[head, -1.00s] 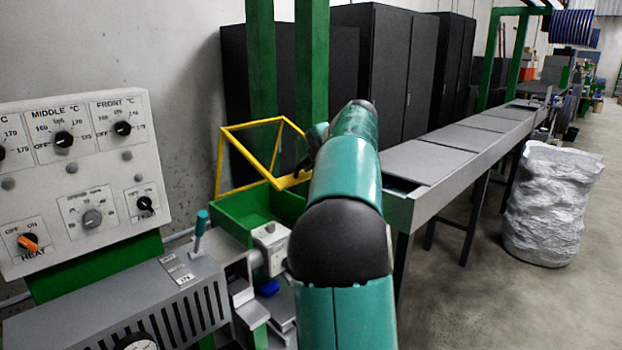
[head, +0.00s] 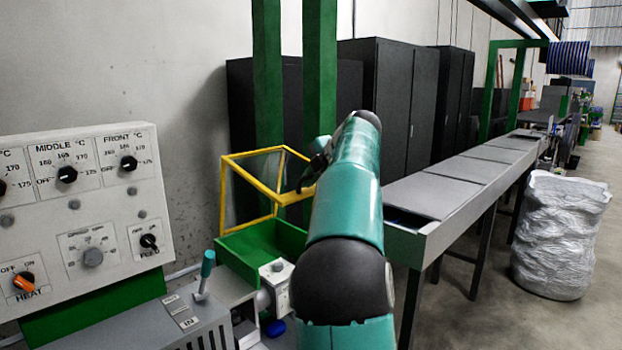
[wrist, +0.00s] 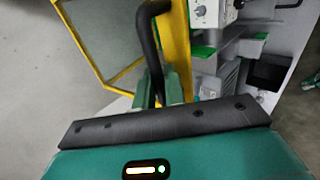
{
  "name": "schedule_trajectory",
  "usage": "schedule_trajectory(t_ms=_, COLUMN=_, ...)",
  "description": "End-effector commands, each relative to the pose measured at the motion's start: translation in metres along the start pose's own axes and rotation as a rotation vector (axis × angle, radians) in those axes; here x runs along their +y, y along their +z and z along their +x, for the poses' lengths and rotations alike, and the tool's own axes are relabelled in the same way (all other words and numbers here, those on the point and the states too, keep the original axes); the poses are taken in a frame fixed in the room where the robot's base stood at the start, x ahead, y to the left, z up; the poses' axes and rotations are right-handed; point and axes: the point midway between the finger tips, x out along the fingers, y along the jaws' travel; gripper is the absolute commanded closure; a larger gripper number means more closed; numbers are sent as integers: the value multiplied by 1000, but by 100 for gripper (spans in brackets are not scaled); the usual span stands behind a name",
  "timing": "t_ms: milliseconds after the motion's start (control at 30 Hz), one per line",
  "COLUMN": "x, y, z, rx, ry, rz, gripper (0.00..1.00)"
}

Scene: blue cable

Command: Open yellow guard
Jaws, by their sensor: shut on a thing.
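The yellow guard (head: 250,179) is a yellow-edged frame with see-through panels, raised above the green trough (head: 262,242) beside the green posts. In the wrist view its yellow edge (wrist: 175,45) runs next to a curved black handle (wrist: 151,42). My gripper (wrist: 159,97) is shut on this black handle. In the head view my gripper (head: 308,180) is at the guard's right side, partly hidden by my arm.
A control panel (head: 85,215) with knobs stands at the left, and a lever (head: 206,270) rises near the trough. Dark cabinets (head: 405,110) stand behind.

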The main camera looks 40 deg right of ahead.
Motion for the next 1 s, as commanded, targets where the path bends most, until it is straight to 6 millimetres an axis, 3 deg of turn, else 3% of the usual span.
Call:
schedule_trajectory(t_ms=133, x=-1, y=-2, z=5, rx=8, ry=-4, rz=0, gripper=100)
schedule_trajectory(t_ms=167, x=-1, y=-2, z=5, rx=8, ry=-4, rz=0, gripper=87)
schedule_trajectory(t_ms=233, x=-1, y=-2, z=5, rx=8, ry=-4, rz=0, gripper=73)
schedule_trajectory(t_ms=633, x=2, y=0, z=-1, rx=3, ry=-2, rz=0, gripper=72)
schedule_trajectory(t_ms=767, x=2, y=0, z=-19, rx=0, ry=0, rz=0, gripper=72)
schedule_trajectory(t_ms=1000, x=2, y=1, z=-71, rx=0, ry=0, rz=0, gripper=72)
